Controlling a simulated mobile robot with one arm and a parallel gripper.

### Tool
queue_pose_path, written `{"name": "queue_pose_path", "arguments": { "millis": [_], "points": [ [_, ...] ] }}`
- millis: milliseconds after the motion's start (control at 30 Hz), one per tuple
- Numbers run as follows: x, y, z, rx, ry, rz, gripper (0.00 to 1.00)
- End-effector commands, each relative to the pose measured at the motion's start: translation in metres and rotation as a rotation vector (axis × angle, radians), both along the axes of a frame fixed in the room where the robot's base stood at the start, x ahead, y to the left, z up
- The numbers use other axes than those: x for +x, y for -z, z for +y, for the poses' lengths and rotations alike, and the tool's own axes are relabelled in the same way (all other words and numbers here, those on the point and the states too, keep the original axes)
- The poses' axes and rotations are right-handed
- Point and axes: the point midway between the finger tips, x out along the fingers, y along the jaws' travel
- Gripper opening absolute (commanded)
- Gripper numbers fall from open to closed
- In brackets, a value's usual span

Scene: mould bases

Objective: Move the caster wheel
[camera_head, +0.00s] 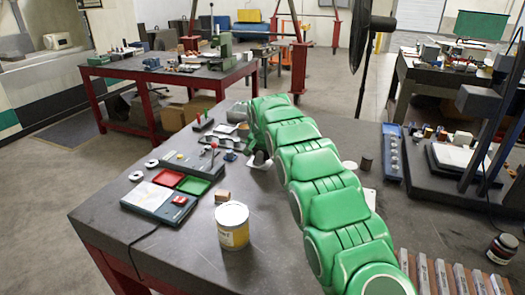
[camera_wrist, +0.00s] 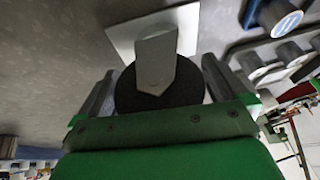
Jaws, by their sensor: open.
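The caster wheel (camera_wrist: 155,62) is in the wrist view, with a pale square plate, a grey metal fork and a black wheel. It lies on the grey table top. My gripper (camera_wrist: 157,70) is open, with one finger on each side of the black wheel. Gaps seem to show between the fingers and the wheel, though contact low down is hidden by the gripper body. In the head view, what looks like the caster (camera_head: 261,160) shows small beside the far end of my green arm, and the fingers are not clear there.
A yellow-labelled can (camera_head: 232,228), a small brown block (camera_head: 222,197), a red tray (camera_head: 167,178) and a green tray (camera_head: 194,185) stand left of my arm. Grey cylindrical parts (camera_wrist: 277,18) lie right of the caster in the wrist view.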

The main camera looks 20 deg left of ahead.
Motion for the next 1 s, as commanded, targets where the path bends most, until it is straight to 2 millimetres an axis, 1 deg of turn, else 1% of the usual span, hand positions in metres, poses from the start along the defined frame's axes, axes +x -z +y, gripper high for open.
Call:
{"name": "queue_pose_path", "arguments": {
  "millis": [200, 233, 633, 833, 1000],
  "points": [
    [0.000, 0.000, 0.000, 0.001, 0.000, -0.001, 1.00],
    [0.000, 0.000, 0.000, 0.001, 0.000, -0.001, 0.97],
    [0.000, -0.001, 0.000, 0.001, 0.000, -0.001, 0.36],
    [0.000, -0.001, -0.003, 0.000, 0.000, -0.001, 0.36],
    [0.001, -0.003, -0.014, 0.001, -0.001, -0.004, 0.36]
  ]
}}
